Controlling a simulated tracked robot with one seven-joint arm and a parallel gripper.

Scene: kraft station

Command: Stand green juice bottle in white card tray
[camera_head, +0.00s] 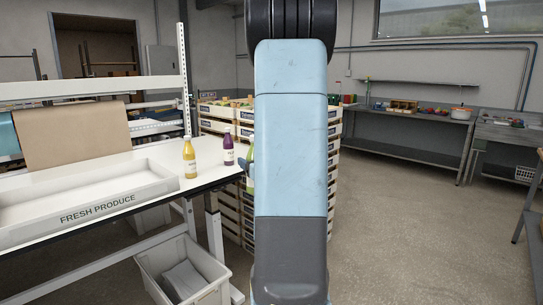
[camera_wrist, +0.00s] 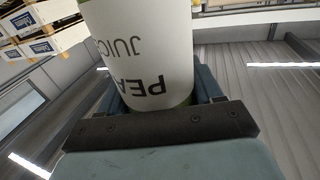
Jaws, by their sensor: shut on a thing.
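The green juice bottle (camera_wrist: 145,50) fills the middle of the wrist view, with its white label printed "PEA" and "JUICE" and a little green at the edges. My gripper (camera_wrist: 158,92) is shut on it, a finger on each side. In the head view a thin strip of the bottle (camera_head: 251,181) shows at the left edge of my arm, which hides the rest. It is right of the table's end and looks roughly upright. The white card tray (camera_head: 97,211), marked "FRESH PRODUCE", lies on the white table at left; its visible inside looks empty.
A yellow bottle (camera_head: 189,158) and a purple bottle (camera_head: 228,148) stand on the table right of the tray. A brown paper sheet (camera_head: 70,137) hangs behind the tray. A grey bin (camera_head: 183,272) is below the table edge. Stacked crates (camera_head: 218,112) stand behind.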

